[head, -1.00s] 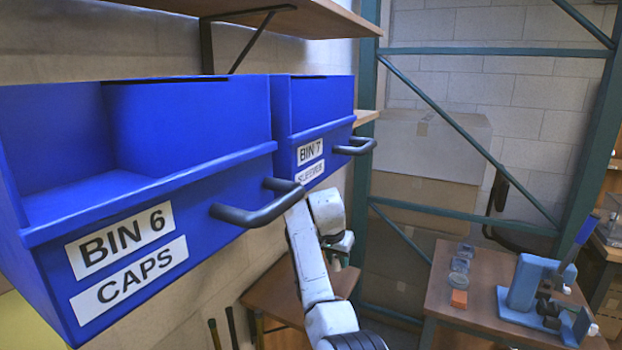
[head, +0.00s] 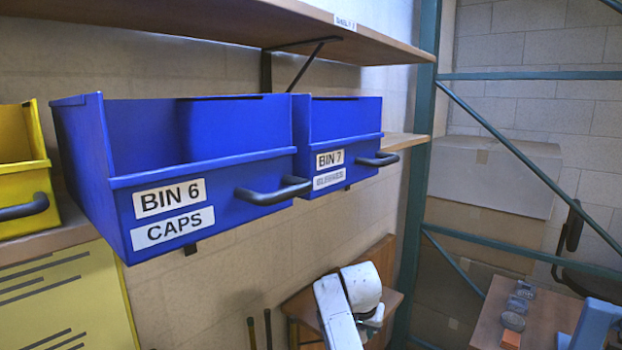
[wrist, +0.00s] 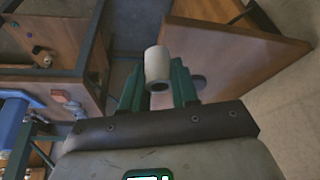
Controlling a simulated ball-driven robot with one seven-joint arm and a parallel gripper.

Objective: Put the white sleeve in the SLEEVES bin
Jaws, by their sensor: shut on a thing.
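The white sleeve (wrist: 157,62) is a short, pale, hollow cylinder in the wrist view. My gripper (wrist: 157,80) is shut on it, with one green finger on each side. The SLEEVES bin (head: 345,122) is the blue bin marked BIN 7 in the head view, with a black handle on its front; the lower line of its label is blurred. My white arm (head: 337,312) shows low in the head view, below and apart from this bin. The sleeve cannot be made out in the head view. The bin's floor is hidden.
The blue BIN 6 CAPS bin (head: 215,170) stands left of BIN 7, its handle jutting forward. A yellow bin (head: 24,180) is at the far left. A wooden shelf (head: 215,22) runs above the bins. A teal rack post (head: 418,160) stands to their right.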

